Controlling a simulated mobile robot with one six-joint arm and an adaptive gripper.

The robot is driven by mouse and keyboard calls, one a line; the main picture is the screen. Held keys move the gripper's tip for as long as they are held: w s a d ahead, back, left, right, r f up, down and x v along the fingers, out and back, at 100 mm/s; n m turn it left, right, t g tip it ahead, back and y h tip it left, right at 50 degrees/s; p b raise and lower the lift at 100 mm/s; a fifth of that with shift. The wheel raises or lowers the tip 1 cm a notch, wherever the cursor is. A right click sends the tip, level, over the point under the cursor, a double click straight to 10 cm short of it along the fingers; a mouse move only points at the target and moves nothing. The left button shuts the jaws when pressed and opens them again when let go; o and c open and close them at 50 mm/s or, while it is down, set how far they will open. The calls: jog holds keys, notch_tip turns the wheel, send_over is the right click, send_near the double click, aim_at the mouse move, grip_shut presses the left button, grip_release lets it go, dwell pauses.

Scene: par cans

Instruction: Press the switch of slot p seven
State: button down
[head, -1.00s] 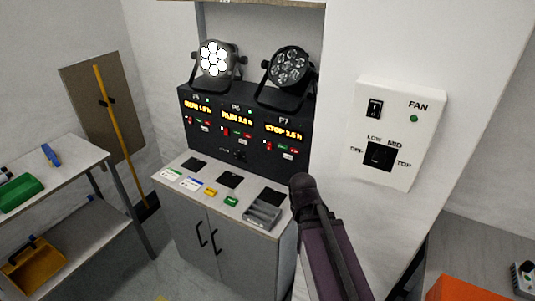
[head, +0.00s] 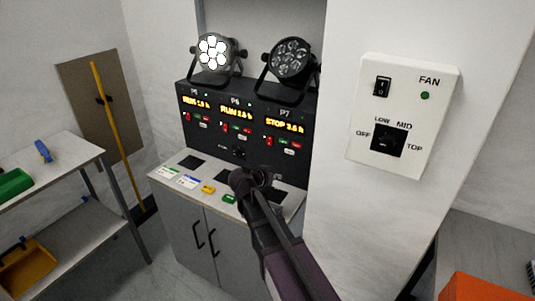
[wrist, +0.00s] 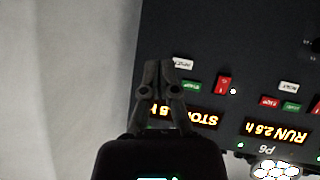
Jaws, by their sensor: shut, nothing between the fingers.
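The dark console panel has three slots, P5, P6 and P7. Slot P7 (head: 285,124) is the rightmost in the head view, and its amber display reads STOP. Below the display are a red rocker switch (head: 270,142), small green and red buttons, and a white button (head: 290,152). The wrist view is upside down; there the P7 red switch (wrist: 224,84), green button (wrist: 191,86) and white button (wrist: 183,63) show right of my gripper (wrist: 165,64). My gripper is shut and empty, covering part of the P7 display. Contact with the panel cannot be told.
The P6 display (head: 236,111) reads RUN. Above the console, the left lamp (head: 212,52) is lit and the right lamp (head: 290,60) is dark. A counter with cards and small blocks lies below. A fan box (head: 403,115) is on the right wall.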

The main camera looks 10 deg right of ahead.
aim_at(272, 145)
jog(key=w+a+r+t+b, duration=0.2)
jog(key=w+a, duration=0.4)
jog(key=a, duration=0.3)
jog(key=r+t, duration=0.1)
jog(key=t, duration=0.1)
jog(key=shift+a+m+t+h+b, duration=0.15)
jog(key=shift+m+t+h+b, duration=0.15)
jog(key=shift+t, duration=0.1)
jog(key=b+x, duration=0.2)
jog(key=x, duration=1.2)
jog(key=shift+w+d+f, duration=0.1)
jog(key=shift+w+d, duration=0.1)
jog(key=shift+d, duration=0.05)
jog(key=shift+s, duration=0.1)
jog(key=s+a+f+b, duration=0.2)
jog(key=s+a, duration=0.6)
jog(key=s, duration=0.3)
